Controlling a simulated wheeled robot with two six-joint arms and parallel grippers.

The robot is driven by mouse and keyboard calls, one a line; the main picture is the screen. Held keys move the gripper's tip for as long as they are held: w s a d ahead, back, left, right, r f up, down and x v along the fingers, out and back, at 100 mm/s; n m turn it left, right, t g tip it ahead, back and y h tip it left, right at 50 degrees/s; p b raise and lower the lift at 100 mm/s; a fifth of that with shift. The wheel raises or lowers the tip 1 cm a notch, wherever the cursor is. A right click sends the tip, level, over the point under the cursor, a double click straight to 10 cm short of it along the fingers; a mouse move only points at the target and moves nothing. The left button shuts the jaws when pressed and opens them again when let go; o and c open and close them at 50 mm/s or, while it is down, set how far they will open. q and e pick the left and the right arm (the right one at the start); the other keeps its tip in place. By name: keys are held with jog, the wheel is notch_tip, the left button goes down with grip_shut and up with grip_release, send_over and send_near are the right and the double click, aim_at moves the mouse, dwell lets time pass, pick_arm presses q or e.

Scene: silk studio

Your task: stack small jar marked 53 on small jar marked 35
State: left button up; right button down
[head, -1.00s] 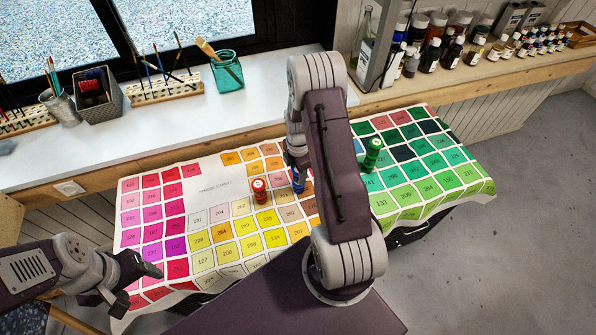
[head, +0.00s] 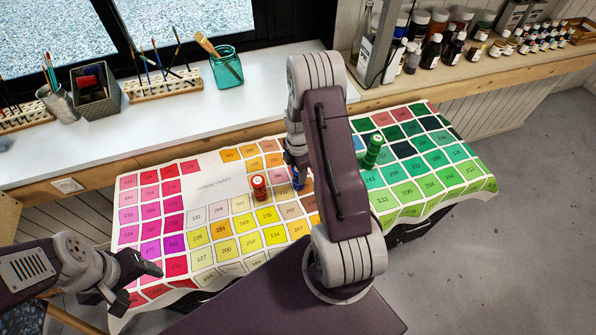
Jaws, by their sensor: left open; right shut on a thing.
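A small red jar (head: 259,188) with a pale top stands on the colour chart cloth (head: 208,188), left of my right gripper. A blue jar (head: 299,179) shows below my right gripper (head: 297,164), partly hidden by my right arm. My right gripper is shut on it, its fingers mostly hidden. A tall green jar or pair of jars (head: 372,151) stands on the green part of the chart, right of my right arm. The numbers on the jars are too small to read. My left gripper (head: 135,281) is open and empty at the chart's lower left edge.
A white counter (head: 140,133) behind the chart holds a brush rack (head: 164,88), a teal glass jar (head: 227,68) and a dark basket (head: 96,92). Several bottles (head: 437,52) line the shelf at upper right. The chart's left side is clear.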

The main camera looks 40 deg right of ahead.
jog(key=shift+f, duration=0.15)
jog(key=c, duration=0.7)
grip_release()
jog(key=shift+c, duration=0.2)
notch_tip(320, 180, up, 9)
jog(key=shift+r, duration=0.1)
